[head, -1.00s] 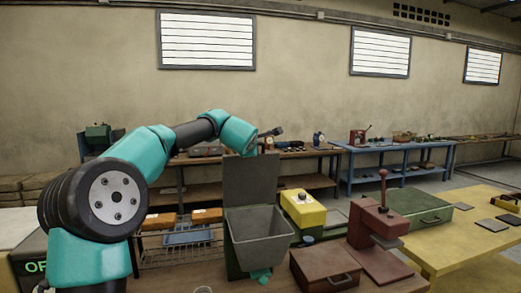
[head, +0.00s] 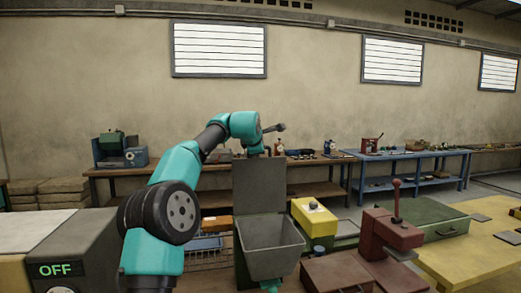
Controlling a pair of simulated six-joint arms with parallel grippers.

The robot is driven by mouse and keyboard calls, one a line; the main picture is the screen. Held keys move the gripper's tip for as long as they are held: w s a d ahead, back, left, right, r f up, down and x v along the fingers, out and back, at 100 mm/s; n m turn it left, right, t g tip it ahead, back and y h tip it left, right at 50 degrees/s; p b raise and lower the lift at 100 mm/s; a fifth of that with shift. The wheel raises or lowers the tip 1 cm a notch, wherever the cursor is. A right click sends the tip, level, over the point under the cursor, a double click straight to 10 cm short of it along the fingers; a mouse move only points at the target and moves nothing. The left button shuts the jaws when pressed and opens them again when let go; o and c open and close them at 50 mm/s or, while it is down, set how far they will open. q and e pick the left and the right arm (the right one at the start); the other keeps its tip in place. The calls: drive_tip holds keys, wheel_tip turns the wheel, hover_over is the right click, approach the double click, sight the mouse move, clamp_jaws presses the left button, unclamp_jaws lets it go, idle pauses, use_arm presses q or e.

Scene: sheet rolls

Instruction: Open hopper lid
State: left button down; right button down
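The grey hopper (head: 272,249) stands open in the head view, low and just right of the middle. Its flat grey lid (head: 259,187) stands upright at the back of the opening, and the sloped inner walls show. My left arm reaches in from the left. Its gripper (head: 274,128) is above and behind the lid's top edge in the picture, seemingly apart from it. The fingers are too small and edge-on to tell open from shut. My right gripper is not in view.
A grey machine with an OFF display (head: 55,270) is at the left. Right of the hopper are a yellow box (head: 314,218), a brown-red case (head: 336,274) and a red lever press (head: 392,232). A wooden bench (head: 318,188) runs behind.

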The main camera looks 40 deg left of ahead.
use_arm(q)
drive_tip(key=c, duration=1.1)
unclamp_jaws()
drive_tip(key=shift+c, duration=0.2)
drive_tip(key=shift+s, duration=0.1)
drive_tip(key=v, duration=1.7)
drive_tip(key=shift+d, duration=0.2)
